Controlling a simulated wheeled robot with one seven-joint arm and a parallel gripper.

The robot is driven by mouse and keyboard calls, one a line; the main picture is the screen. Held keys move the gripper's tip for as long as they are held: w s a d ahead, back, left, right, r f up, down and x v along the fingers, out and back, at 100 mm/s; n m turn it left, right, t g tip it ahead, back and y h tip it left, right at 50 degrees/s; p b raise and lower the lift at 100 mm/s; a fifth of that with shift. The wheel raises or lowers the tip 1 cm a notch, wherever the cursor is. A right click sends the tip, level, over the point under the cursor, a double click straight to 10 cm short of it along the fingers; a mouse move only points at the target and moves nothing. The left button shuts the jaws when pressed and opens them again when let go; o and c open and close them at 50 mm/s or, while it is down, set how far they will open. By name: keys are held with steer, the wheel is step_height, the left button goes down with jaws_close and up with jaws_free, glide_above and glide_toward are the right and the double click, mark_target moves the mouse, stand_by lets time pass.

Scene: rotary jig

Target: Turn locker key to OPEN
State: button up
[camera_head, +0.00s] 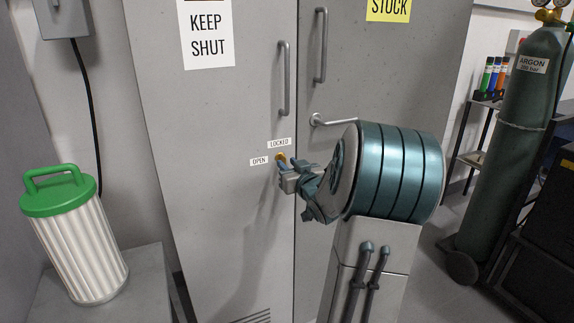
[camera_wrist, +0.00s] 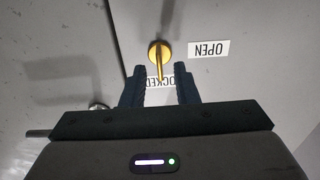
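The brass lock with its key (camera_head: 281,157) is on the left door of the grey locker (camera_head: 215,120). In the wrist view, turned upside down, the key (camera_wrist: 159,52) runs from its round plate toward the LOCKED label (camera_wrist: 160,83). The OPEN label (camera_wrist: 208,49) is to its right there. In the head view the LOCKED label (camera_head: 279,142) is above the lock and the OPEN label (camera_head: 259,161) left of it. My gripper (camera_wrist: 160,72) has its fingers apart, one on each side of the key's outer end, with gaps visible. In the head view my gripper (camera_head: 285,170) partly hides the lock.
Door handles (camera_head: 284,80) and a lever (camera_head: 330,122) stick out above and right of the lock. A green-lidded ribbed canister (camera_head: 75,235) stands on a grey block at left. An argon cylinder (camera_head: 510,140) stands at right. The door front left of the lock is clear.

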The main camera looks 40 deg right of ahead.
steer(key=shift+w+d, duration=0.15)
steer(key=shift+w, duration=0.45)
jaws_close()
